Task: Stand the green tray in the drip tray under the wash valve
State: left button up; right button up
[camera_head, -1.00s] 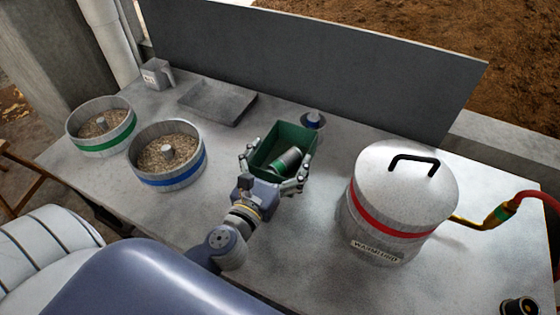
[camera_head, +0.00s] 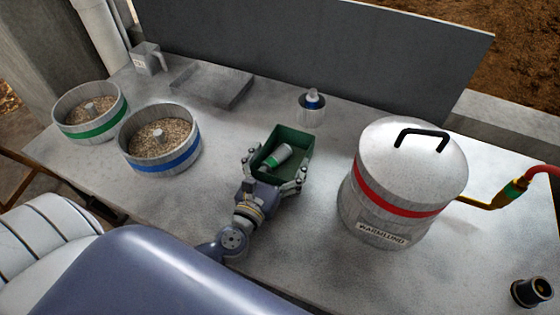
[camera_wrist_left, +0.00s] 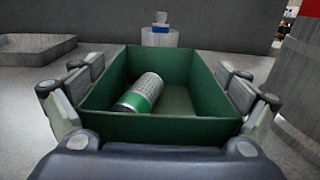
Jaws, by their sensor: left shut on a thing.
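My left gripper (camera_head: 274,180) is shut on the green tray (camera_head: 303,146), its fingers along the tray's two long sides. A perforated metal cylinder with a green band (camera_head: 279,156) lies in the tray. In the left wrist view the tray (camera_wrist_left: 150,128) fills the middle, with the cylinder (camera_wrist_left: 143,92) resting on its floor. A shallow grey tray (camera_head: 213,87), which looks like the drip tray, lies empty near the back panel; it also shows in the left wrist view (camera_wrist_left: 37,48). The small grey block with a spout (camera_head: 148,58) beside it may be the wash valve. My right gripper is not in view.
Two round pans of grain, one green-banded (camera_head: 90,112) and one blue-banded (camera_head: 160,147), stand at the left. A large lidded pot with a red band (camera_head: 400,190) stands at the right. A black fitting (camera_head: 531,292) lies front right.

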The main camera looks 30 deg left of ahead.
pick_arm(q)
jog(key=shift+r, duration=0.15)
jog(key=shift+f, duration=0.25)
jog(key=o, duration=1.2)
